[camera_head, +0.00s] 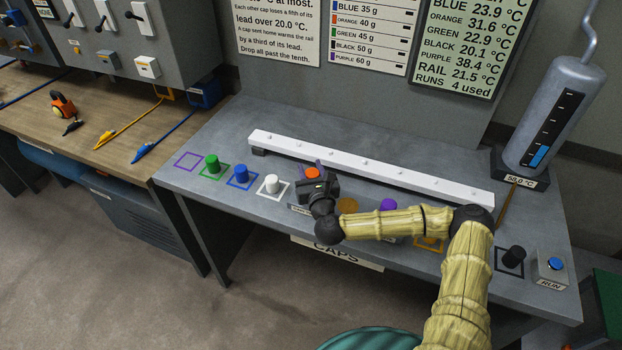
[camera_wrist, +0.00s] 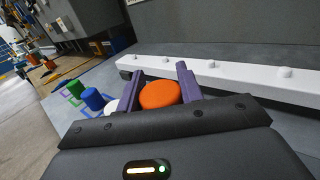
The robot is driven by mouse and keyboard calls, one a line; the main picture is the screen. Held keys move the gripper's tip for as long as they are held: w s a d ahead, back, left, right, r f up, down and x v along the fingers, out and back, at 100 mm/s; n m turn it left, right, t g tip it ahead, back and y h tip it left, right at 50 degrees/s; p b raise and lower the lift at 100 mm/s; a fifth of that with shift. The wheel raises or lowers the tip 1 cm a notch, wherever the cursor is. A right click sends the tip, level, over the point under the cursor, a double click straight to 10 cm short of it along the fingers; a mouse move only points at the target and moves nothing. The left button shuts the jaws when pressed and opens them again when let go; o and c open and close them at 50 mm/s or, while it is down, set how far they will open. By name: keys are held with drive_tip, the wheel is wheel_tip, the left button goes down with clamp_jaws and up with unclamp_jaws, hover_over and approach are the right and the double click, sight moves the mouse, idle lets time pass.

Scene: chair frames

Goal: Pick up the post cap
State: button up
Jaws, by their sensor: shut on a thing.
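An orange cap (camera_head: 312,173) is between the purple fingers of my gripper (camera_head: 311,167) in the head view, just in front of the white rail. In the wrist view the orange cap (camera_wrist: 160,95) sits between the two fingers (camera_wrist: 157,72), and the gripper is shut on it. I cannot tell how far it is above the bench. A white cap (camera_head: 272,183), a blue cap (camera_head: 241,174) and a green cap (camera_head: 212,165) stand to the left on outlined squares. A purple cap (camera_head: 388,205) is behind my arm, partly hidden. A black cap (camera_head: 514,257) stands at the right.
The long white rail (camera_head: 370,170) with small studs runs along the grey bench (camera_head: 225,135) behind the gripper. A grey cylinder gauge (camera_head: 550,115) and a blue RUN button (camera_head: 556,264) are at the right. The purple-outlined square (camera_head: 188,160) at the left is empty.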

sight(311, 168)
wheel_tip(311, 168, up, 6)
drive_tip(key=shift+r+b, duration=0.2)
drive_tip(key=shift+b, duration=0.15)
drive_tip(key=shift+f, duration=0.1)
